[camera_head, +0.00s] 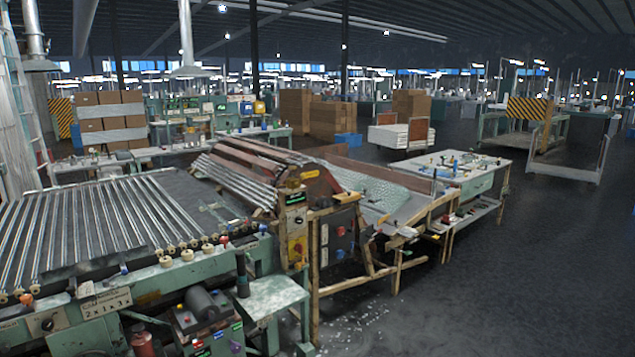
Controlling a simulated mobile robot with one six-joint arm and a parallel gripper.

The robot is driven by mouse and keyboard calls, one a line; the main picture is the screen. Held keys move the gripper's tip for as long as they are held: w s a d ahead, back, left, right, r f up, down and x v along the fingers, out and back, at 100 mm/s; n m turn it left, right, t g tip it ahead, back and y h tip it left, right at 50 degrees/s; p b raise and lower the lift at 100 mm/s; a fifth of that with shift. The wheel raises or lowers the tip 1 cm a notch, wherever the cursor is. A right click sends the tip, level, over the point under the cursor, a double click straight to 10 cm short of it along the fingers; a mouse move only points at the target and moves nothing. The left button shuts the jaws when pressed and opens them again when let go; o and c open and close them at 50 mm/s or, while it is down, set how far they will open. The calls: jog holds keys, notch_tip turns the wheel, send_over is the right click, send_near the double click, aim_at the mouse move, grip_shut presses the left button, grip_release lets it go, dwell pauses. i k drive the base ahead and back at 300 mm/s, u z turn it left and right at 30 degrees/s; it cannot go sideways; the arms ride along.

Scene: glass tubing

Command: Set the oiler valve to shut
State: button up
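I cannot pick out the oiler valve with certainty in the head view. The green glass tubing machine (185,277) fills the lower left, with a row of small knobs and fittings along its front edge. A round knob on a pale plate (46,325) sits at its left, beside a lettered plate (106,303). A yellow panel with a red knob (297,249) is on the upright of the middle machine. These parts are too small to read as an oiler or to tell their setting. My gripper is not in view.
A small green side table (272,296) and a box with a dark cylinder (205,304) stand at the front. A wooden frame (315,265) juts out right of them. White bits lie on the floor below. The dark floor (540,270) at right is clear.

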aim_at(296, 185)
jog(key=z, duration=0.4)
jog(key=k, duration=0.45)
jog(key=u, duration=1.55)
jog(key=i, duration=1)
jog(key=u, duration=0.1)
